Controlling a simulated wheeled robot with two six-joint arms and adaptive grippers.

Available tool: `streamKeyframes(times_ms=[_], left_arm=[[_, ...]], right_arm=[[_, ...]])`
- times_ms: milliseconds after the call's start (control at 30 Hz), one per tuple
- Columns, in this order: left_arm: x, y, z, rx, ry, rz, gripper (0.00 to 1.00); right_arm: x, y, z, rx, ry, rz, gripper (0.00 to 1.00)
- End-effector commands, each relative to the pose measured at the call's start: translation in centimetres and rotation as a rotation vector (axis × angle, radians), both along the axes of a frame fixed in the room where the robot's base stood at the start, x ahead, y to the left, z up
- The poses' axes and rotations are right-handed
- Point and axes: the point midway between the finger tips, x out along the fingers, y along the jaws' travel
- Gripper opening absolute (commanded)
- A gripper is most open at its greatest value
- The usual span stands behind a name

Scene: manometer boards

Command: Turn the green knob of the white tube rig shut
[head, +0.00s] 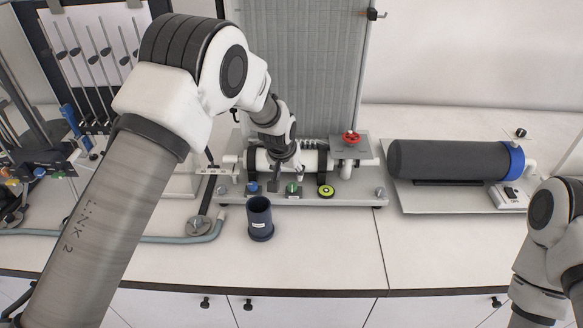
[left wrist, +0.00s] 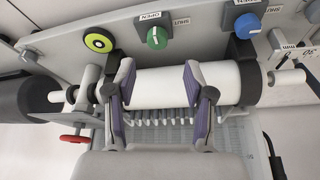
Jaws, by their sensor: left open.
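The white tube rig (head: 345,200) stands on the bench in the middle of the head view, its white tube (left wrist: 160,87) lying level. Its green knob (head: 292,189) is on the front edge, between a blue knob (head: 252,187) and a yellow-green dial (head: 326,191). In the left wrist view, the green knob (left wrist: 157,38) sits between OPEN and SHUT labels; I cannot tell its exact setting. My left gripper (head: 287,176) is over the tube, just behind the green knob. In the left wrist view its fingers (left wrist: 158,72) are spread and empty, apart from the knob. My right gripper is out of view.
A red handwheel (head: 351,137) rises at the rig's right. A dark cup (head: 260,218) stands in front of the rig. A dark cylinder unit (head: 450,160) stands to the right, a tube board (head: 95,50) at the back left. The bench front right of the cup is clear.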

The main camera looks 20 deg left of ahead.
Motion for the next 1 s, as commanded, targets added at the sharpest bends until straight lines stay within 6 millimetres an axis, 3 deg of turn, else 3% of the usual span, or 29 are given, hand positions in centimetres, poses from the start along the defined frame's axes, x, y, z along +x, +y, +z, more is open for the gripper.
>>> streamKeyframes(times_ms=[167,500,767,800,933,1000], left_arm=[[0.5,0.0,-1.1,0.000,0.003,-0.001,0.53],[2.7,0.0,-6.6,0.000,0.001,-0.001,0.53],[2.9,0.0,-7.3,0.000,0.000,0.000,0.53],[2.9,0.0,-7.3,0.000,0.000,0.000,0.50],[2.9,0.0,-7.3,0.000,0.000,0.000,0.04],[2.9,0.0,-7.3,0.000,0.000,0.000,0.00]], right_arm=[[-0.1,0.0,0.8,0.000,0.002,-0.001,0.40],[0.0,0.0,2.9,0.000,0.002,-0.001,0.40],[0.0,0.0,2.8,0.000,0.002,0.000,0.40],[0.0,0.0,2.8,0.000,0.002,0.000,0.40],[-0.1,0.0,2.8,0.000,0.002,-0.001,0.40],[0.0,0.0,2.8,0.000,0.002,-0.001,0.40]])
